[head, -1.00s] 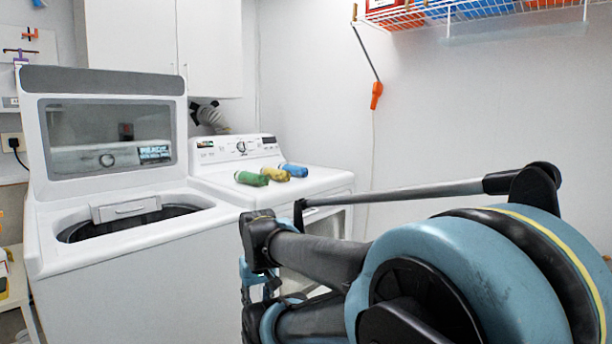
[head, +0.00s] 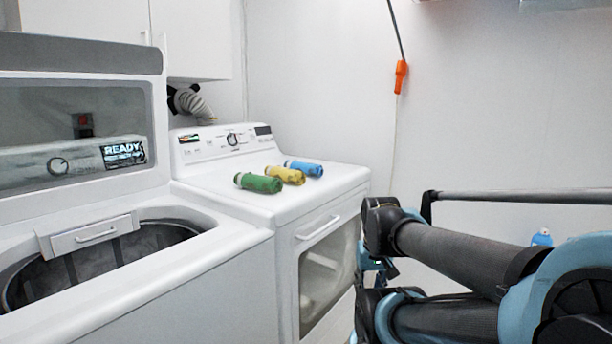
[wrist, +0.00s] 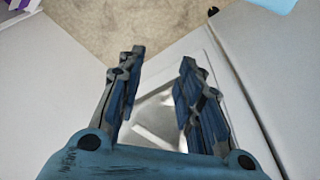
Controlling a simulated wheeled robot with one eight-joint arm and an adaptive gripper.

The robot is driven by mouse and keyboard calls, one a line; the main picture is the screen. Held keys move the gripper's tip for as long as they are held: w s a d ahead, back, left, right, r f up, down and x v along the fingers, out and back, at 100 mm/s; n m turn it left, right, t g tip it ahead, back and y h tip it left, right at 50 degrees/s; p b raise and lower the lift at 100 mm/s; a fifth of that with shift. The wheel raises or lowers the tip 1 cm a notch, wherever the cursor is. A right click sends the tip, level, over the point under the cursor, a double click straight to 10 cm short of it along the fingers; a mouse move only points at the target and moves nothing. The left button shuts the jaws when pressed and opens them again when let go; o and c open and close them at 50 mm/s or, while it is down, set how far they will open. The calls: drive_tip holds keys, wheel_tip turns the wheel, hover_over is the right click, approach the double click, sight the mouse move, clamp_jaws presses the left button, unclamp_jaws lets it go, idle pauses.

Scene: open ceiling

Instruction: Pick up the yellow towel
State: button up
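The yellow towel (head: 286,175) is rolled up and lies on top of the dryer (head: 340,179), between a green rolled towel (head: 258,183) and a blue rolled towel (head: 304,168). In the wrist view my gripper (wrist: 160,68) is open, with nothing between its two blue fingers. It points down past the front of a white machine toward the floor. No towel shows in the wrist view. In the head view my arm is at the lower right, in front of and to the right of the dryer, apart from the towels.
An open top-load washer (head: 120,262) with its lid raised stands left of the dryer. A grey vent hose (head: 192,104) is behind the dryer. An orange-handled item (head: 401,76) hangs on the wall. Carpeted floor (wrist: 140,22) shows in the wrist view.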

drive_tip(key=shift+w+a, duration=0.15)
drive_tip(key=shift+w, duration=0.1)
drive_tip(key=shift+o, duration=0.6)
